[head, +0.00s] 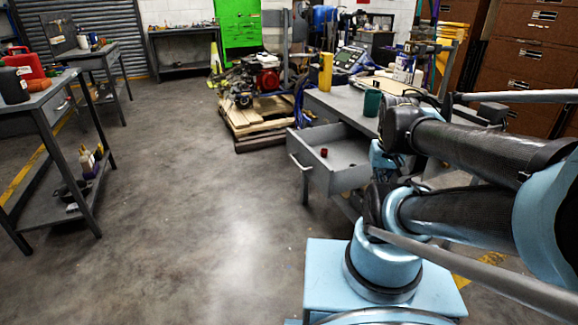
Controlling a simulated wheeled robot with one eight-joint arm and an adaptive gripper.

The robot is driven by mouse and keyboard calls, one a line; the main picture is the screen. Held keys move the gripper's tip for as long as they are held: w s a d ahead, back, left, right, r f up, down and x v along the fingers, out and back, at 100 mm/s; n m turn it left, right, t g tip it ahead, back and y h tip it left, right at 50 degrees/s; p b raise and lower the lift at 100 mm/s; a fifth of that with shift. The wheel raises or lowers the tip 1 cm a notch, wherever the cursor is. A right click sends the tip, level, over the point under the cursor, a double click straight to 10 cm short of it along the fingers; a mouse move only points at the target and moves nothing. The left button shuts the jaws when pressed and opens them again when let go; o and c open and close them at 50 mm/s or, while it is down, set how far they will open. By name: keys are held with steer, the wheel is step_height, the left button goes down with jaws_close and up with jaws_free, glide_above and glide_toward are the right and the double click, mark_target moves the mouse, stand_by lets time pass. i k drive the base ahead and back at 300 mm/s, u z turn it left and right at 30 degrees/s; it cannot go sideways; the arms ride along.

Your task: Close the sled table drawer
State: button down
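The sled table (345,112) is a grey metal table right of centre. Its drawer (345,155) is pulled well out towards the left and front, with a bar handle (301,162) on its front. A small dark red object (324,152) lies inside the drawer. My black and light blue arm (470,148) crosses the right side and hides the drawer's right end and part of the table. The end of my arm is around the drawer's right side in the picture. I cannot make out the gripper's fingers or whether they touch anything.
A yellow container (325,72) and a dark green cup (372,103) stand on the sled table. A pallet (255,122) bearing a machine with a red engine stands behind. A workbench (55,150) is at left. Open concrete floor (210,210) lies left of the drawer.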

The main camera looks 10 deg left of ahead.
mark_target(346, 146)
steer(key=k, duration=1.7)
steer(key=u, duration=0.4)
steer(key=i, duration=1.05)
